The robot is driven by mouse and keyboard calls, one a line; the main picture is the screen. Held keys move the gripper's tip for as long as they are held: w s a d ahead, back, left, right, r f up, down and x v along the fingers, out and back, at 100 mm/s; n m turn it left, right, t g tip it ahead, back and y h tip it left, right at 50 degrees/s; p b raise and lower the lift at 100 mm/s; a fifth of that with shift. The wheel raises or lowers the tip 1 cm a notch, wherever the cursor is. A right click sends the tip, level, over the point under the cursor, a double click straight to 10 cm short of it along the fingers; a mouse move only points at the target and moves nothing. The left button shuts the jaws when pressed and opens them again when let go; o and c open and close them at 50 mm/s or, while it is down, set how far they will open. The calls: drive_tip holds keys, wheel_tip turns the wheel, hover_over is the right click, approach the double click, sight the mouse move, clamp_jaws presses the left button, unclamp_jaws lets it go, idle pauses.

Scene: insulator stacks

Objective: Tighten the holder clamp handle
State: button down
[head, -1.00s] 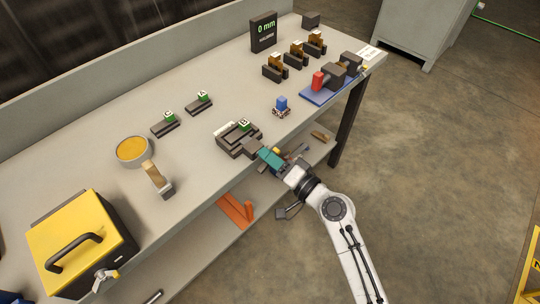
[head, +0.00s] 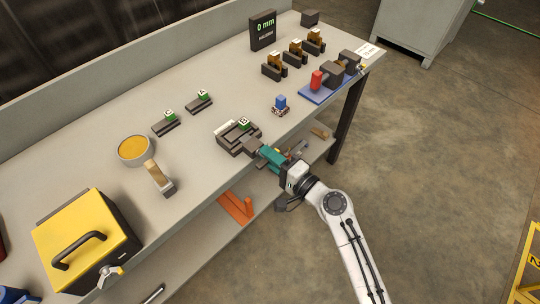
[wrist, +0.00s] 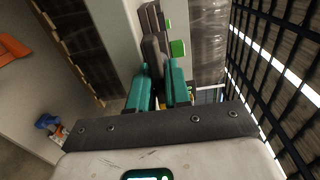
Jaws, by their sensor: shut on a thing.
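The holder (head: 229,141) is a dark block fixture near the table's front edge, with a green-sided lettered cube (head: 243,124) on it. Its dark grey clamp handle (head: 252,146) sticks out from the front side, towards my gripper. My gripper (head: 267,154) has teal fingers and reaches in from the front right, over the table edge. In the wrist view the teal fingers (wrist: 158,85) are shut on the dark grey handle (wrist: 152,52), one on each side. The handle's end between the fingers is partly hidden.
A blue block (head: 281,103) stands on a small base right of the holder. A wooden-handled tool (head: 158,176), a round tin (head: 134,150) and a yellow box (head: 85,237) are to the left. A blue plate (head: 325,92) with a red part is at the right. A lower shelf (head: 203,253) runs below.

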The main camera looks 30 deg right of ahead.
drive_tip(key=c, duration=1.2)
unclamp_jaws()
drive_tip(key=shift+o, duration=0.2)
drive_tip(key=b+v, duration=0.2)
drive_tip(key=v, duration=0.8)
drive_tip(key=shift+s+d, duration=0.15)
drive_tip(key=shift+s, duration=0.25)
